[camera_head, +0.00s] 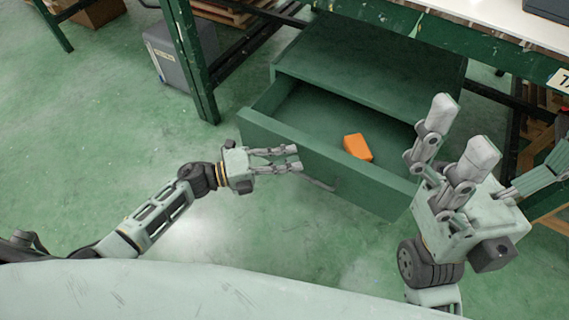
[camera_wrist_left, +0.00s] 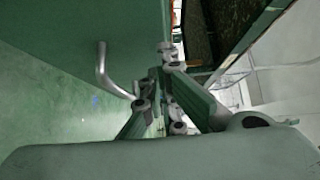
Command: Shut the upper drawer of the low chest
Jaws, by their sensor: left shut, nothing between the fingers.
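The low green chest (camera_head: 370,65) stands under a workbench. Its upper drawer (camera_head: 365,190) is pulled well out, with an orange block (camera_head: 357,147) lying inside. My left gripper (camera_head: 296,157) is shut and empty in front of the drawer front, near its middle. I cannot tell whether the fingertips touch the panel. The drawer's bar handle (camera_wrist_left: 102,72) shows beside the left fingers in the left wrist view; in the head view it is partly hidden below them. My right gripper (camera_head: 503,150) has its fingers spread, near the drawer's right front corner.
The green-framed workbench (camera_head: 420,25) stands over and behind the chest, with a leg (camera_head: 192,70) to the left. A grey cabinet (camera_head: 172,55) is left of that leg. Wooden pallets (camera_head: 235,12) lie at the back.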

